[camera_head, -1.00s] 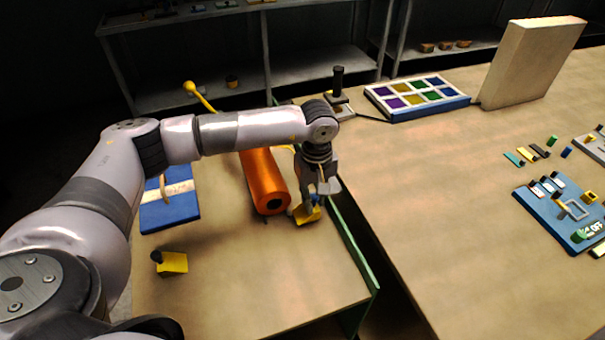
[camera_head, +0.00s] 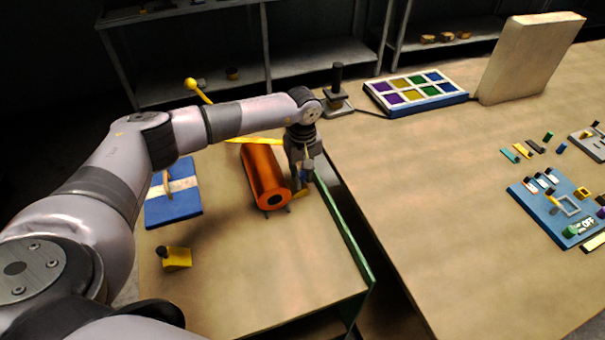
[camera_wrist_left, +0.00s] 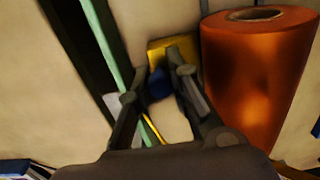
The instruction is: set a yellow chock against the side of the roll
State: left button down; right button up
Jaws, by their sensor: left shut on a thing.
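The orange roll (camera_head: 264,176) lies on the small table; it also fills the right of the left wrist view (camera_wrist_left: 258,75). My left gripper (camera_head: 304,178) is at the roll's right side, low over the table. It is shut on a yellow chock (camera_head: 301,193) with a dark blue knob. In the left wrist view the chock (camera_wrist_left: 172,46) sits between the fingertips, beside the roll; I cannot tell if they touch. A second yellow chock (camera_head: 178,259) with a dark knob stands apart at the front left. My right gripper does not show.
A green edge rail (camera_head: 352,240) runs close along the table's right side. A blue pad (camera_head: 174,205) with a pale band lies left of the roll. A yellow bar with a ball end (camera_head: 190,84) rises behind. The table front is clear.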

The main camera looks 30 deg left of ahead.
aim_at(303, 173)
pick_arm(q)
jog(key=c, duration=1.5)
grip_release()
jog(key=shift+r+b, duration=1.8)
jog(key=shift+r, duration=4.25)
